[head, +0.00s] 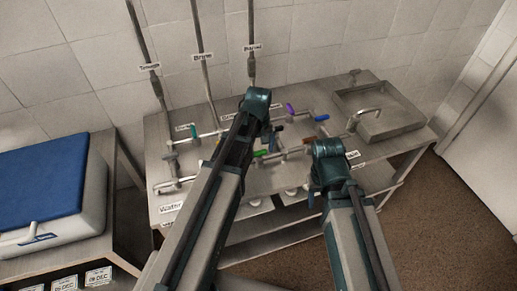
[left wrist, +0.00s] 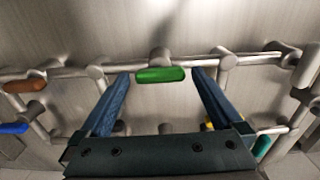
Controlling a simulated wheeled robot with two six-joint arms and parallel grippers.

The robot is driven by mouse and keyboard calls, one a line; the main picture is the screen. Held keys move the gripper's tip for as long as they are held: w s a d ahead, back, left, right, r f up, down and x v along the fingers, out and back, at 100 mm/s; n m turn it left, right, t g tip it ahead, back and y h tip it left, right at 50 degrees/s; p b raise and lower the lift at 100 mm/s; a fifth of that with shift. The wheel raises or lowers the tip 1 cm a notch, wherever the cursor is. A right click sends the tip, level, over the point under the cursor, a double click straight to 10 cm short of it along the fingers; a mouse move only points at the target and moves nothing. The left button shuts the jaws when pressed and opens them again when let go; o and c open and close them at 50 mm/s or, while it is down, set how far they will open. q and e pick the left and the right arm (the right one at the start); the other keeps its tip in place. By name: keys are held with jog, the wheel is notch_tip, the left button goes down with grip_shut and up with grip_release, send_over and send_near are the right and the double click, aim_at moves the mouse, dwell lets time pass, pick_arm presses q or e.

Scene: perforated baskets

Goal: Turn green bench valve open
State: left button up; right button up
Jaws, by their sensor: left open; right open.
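The green valve handle (left wrist: 160,75) is a short bar in the left wrist view. It lies roughly parallel to the metal pipe just beyond it. In the head view, the green handle (head: 261,153) shows on the bench, partly behind my left arm. My left gripper (left wrist: 162,82) is open, its two dark blue fingers apart on either side of the handle. I cannot tell whether either finger touches it. In the head view, my left gripper (head: 272,133) points down over the bench pipes. My right gripper (head: 313,195) is near the bench's front edge, mostly hidden by its arm.
The metal bench (head: 235,185) carries pipes and other valves, including purple (head: 290,109), blue (head: 321,117) and teal (head: 194,131) handles close by. A sink (head: 385,112) is at the right. A white box with a blue lid (head: 45,185) stands at the left.

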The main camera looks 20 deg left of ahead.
aim_at(259, 152)
pick_arm(q)
notch_tip(259, 152, up, 14)
jog(key=p, duration=1.3)
jog(key=shift+f+p, duration=0.15)
jog(key=shift+p, duration=0.2)
jog(key=s+d+f+m+y+b, duration=0.1)
jog(key=s+d+f+m+b, duration=0.9)
jog(key=s, duration=0.4)
jog(key=shift+s+d+f+m+b, duration=0.35)
jog(key=shift+d+f+m+b, duration=0.05)
jog(key=shift+b, duration=0.1)
